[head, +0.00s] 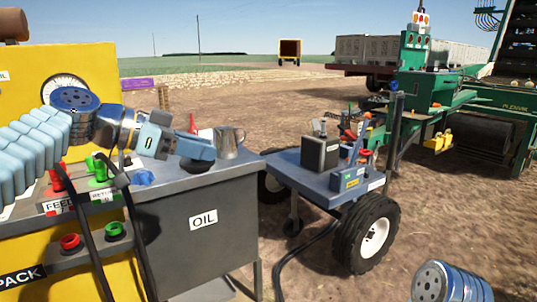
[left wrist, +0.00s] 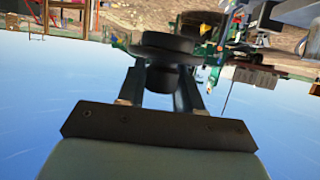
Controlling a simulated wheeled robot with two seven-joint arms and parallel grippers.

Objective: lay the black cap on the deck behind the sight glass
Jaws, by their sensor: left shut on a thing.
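My left gripper (head: 188,150) reaches in from the left over the grey deck (head: 190,183) of the oil cabinet, its fingers pointing right. In the left wrist view, my left gripper (left wrist: 162,85) is shut on the black cap (left wrist: 165,45), a dark round disc with a narrower stem between the fingers. I cannot pick out the sight glass with certainty. My right gripper is not in view.
A metal jug (head: 229,142) stands on the deck just beyond my left fingers. A yellow panel with a gauge (head: 65,88) rises at left. A wheeled cart (head: 325,175) stands to the right.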

